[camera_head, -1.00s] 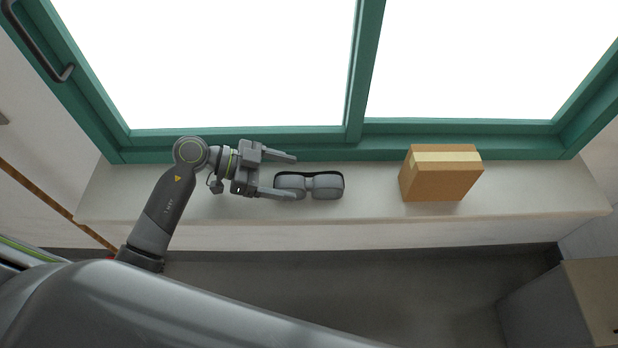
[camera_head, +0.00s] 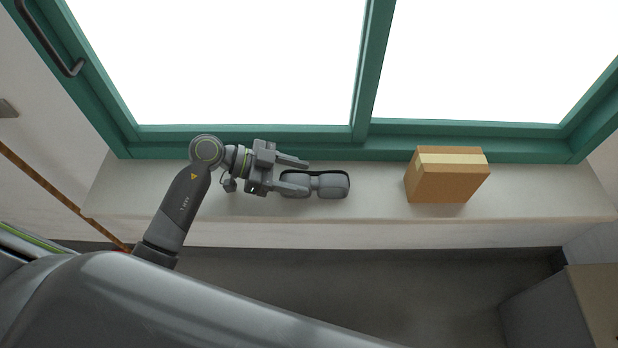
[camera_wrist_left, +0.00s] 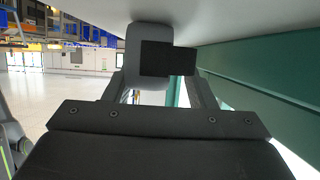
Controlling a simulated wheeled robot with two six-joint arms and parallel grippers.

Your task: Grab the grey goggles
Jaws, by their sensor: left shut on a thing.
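The grey goggles (camera_head: 330,184) with a dark strap lie on the pale window sill. My left gripper (camera_head: 301,176) reaches in from the left and is shut on the left end of the goggles, which its near finger partly covers. In the left wrist view the goggles (camera_wrist_left: 148,40) show as a grey and black shape between the fingers of the left gripper (camera_wrist_left: 165,82). My right gripper is not in view.
A brown cardboard box (camera_head: 447,178) with pale tape stands on the sill (camera_head: 560,195) to the right of the goggles. The green window frame (camera_head: 240,134) runs along the back. The sill between goggles and box is clear.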

